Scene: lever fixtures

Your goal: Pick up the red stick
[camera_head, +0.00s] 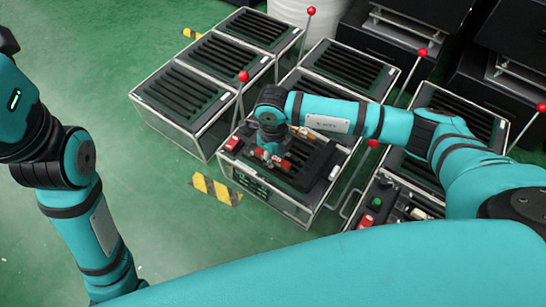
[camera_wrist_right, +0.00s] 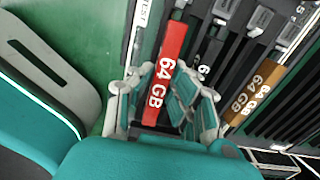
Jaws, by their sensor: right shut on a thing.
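The red stick (camera_wrist_right: 170,55), marked "64 GB", shows in the right wrist view between the fingers of my right gripper (camera_wrist_right: 165,105).
A brown "64 GB" stick (camera_wrist_right: 256,92) and dark slots lie right of the red stick. A red button (camera_head: 233,143) sits on the unit's left. Other slotted boxes (camera_head: 188,95) and levers with red knobs (camera_head: 243,76) stand around. Green floor is free at front left.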

